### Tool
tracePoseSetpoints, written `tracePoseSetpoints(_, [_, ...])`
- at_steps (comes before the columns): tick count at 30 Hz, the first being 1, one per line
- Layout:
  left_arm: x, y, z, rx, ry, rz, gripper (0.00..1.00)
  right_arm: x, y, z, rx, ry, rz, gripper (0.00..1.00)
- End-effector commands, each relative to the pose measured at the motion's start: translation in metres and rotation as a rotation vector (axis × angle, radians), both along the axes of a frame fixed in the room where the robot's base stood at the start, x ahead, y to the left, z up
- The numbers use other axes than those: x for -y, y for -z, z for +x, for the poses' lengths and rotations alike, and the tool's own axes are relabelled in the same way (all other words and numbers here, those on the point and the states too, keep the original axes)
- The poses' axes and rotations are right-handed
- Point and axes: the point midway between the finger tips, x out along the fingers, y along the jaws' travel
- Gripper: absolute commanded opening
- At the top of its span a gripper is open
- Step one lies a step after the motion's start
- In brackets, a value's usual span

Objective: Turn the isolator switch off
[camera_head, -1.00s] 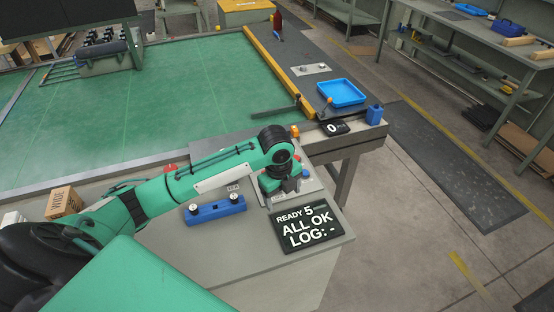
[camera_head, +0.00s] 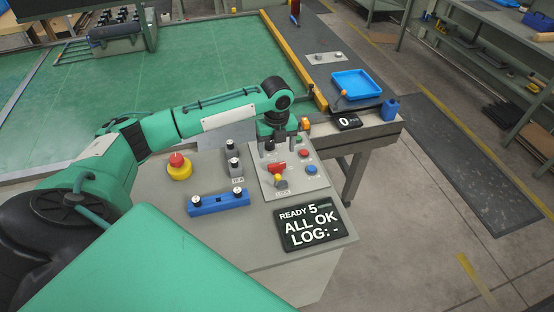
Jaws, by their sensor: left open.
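A light grey control panel (camera_head: 294,186) lies on the bench's near corner. On it a red rotary handle (camera_head: 276,167), apparently the isolator switch, sits with a small yellow part (camera_head: 279,179) just in front of it. I cannot read the handle's exact setting. My left gripper (camera_head: 279,146) is open and points down over the panel's far edge, just beyond the red handle and apart from it. No object shows between its fingers. My right gripper is out of view.
A red mushroom button on a yellow base (camera_head: 180,168), a small grey switch box (camera_head: 234,160) and a blue block with two knobs (camera_head: 218,201) stand left of the panel. A display (camera_head: 309,228) reads "READY 5, ALL OK, LOG: -". Red, green and blue buttons line the panel's right side.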

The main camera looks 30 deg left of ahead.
Motion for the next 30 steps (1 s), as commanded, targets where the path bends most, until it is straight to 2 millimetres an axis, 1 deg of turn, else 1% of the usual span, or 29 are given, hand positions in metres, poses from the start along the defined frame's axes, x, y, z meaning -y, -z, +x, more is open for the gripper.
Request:
tracePoseSetpoints(1, [0.000,0.011,-0.001,-0.004,0.000,0.000,0.76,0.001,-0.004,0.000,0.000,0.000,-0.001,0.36])
tracePoseSetpoints(3, [0.001,0.024,-0.001,-0.003,-0.001,-0.001,0.76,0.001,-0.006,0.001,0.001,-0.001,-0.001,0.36])
tracePoseSetpoints(6, [0.000,0.041,-0.001,-0.002,-0.001,0.001,0.76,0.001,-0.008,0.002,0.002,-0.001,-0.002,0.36])
tracePoseSetpoints(9, [0.001,0.053,0.000,-0.001,0.000,0.000,0.76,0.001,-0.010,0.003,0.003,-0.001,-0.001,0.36])
tracePoseSetpoints(15, [0.001,0.065,0.000,0.001,0.001,0.000,0.76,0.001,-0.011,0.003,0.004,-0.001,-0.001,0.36])
tracePoseSetpoints(22, [0.001,0.066,0.000,0.001,0.000,0.000,0.76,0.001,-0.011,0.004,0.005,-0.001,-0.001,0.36])
tracePoseSetpoints(23, [0.001,0.066,0.000,0.001,0.000,0.000,0.74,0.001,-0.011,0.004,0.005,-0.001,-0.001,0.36])
tracePoseSetpoints(27, [0.001,0.066,0.000,0.001,0.000,0.000,0.47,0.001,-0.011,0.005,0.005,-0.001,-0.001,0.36])
tracePoseSetpoints(29, [0.001,0.066,0.000,0.001,0.000,0.000,0.35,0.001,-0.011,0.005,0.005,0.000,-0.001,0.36])
tracePoseSetpoints(30, [0.000,0.065,0.000,0.001,0.000,0.000,0.32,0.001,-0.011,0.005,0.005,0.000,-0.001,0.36])
